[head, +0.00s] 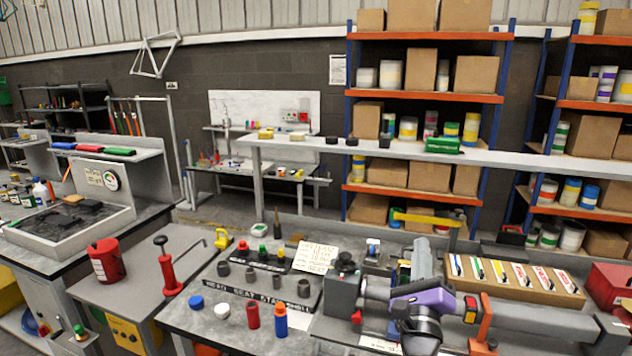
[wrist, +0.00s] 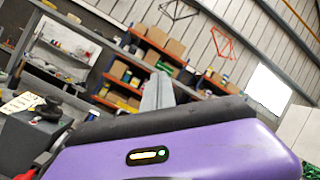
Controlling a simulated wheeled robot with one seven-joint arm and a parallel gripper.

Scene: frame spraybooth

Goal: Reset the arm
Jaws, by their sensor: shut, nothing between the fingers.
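My gripper (head: 422,256) stands at the lower right of the head view, above my purple wrist housing, with its grey fingers pointing up and away from the bench. In the wrist view its fingers (wrist: 158,90) rise together past the dark edge of the purple housing. The gripper is shut with nothing in it and touches nothing that I can make out. My arm hides part of the bench behind and below it.
A cardboard tray of markers (head: 515,283) lies to the right. A long pale shelf (head: 480,157) crosses behind.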

